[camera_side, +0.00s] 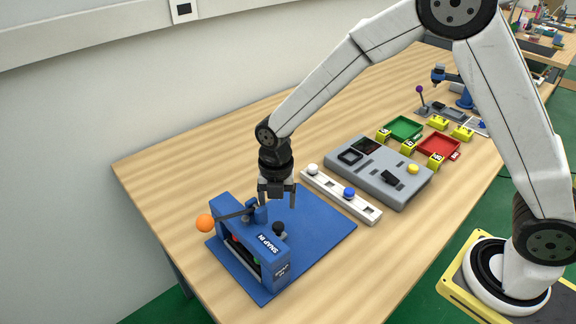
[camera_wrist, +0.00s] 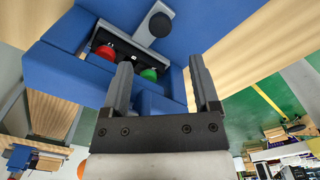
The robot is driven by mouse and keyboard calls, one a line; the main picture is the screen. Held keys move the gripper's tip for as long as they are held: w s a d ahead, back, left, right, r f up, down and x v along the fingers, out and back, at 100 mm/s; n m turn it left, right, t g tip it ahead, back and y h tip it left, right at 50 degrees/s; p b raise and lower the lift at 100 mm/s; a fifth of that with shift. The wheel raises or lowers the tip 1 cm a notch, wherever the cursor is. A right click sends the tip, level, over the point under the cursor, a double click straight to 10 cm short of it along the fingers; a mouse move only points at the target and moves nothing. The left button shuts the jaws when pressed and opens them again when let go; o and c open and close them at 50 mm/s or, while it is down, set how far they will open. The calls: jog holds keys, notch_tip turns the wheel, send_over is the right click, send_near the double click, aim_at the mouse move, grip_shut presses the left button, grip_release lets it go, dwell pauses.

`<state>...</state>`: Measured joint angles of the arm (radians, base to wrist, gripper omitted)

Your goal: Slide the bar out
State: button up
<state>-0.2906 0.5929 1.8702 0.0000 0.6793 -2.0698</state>
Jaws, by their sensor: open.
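The blue fixture (camera_side: 240,244), marked SNAP IN, stands on a blue base plate (camera_side: 317,224). A black knob (camera_side: 278,229) stands beside its back right side. In the wrist view the black knob (camera_wrist: 160,24) sits at the end of a grey bar (camera_wrist: 128,36) that runs toward a slot in the blue housing. A red piece (camera_wrist: 106,52) and a green piece (camera_wrist: 148,74) show in the slot. An orange ball (camera_side: 205,223) ends a dark lever on the fixture's left. My gripper (camera_side: 278,203) is open and empty, fingers down, above the plate near the knob.
A white strip (camera_side: 328,188) with a white and a blue knob lies right of the plate. Beyond it are a grey console (camera_side: 378,173), a green tray (camera_side: 404,127), a red tray (camera_side: 438,145) and yellow blocks. The wooden table (camera_side: 210,165) is clear behind the fixture.

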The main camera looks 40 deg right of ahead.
aim_at(278, 225)
jog(key=shift+f, duration=0.1)
jog(key=shift+f, duration=3.8)
grip_shut()
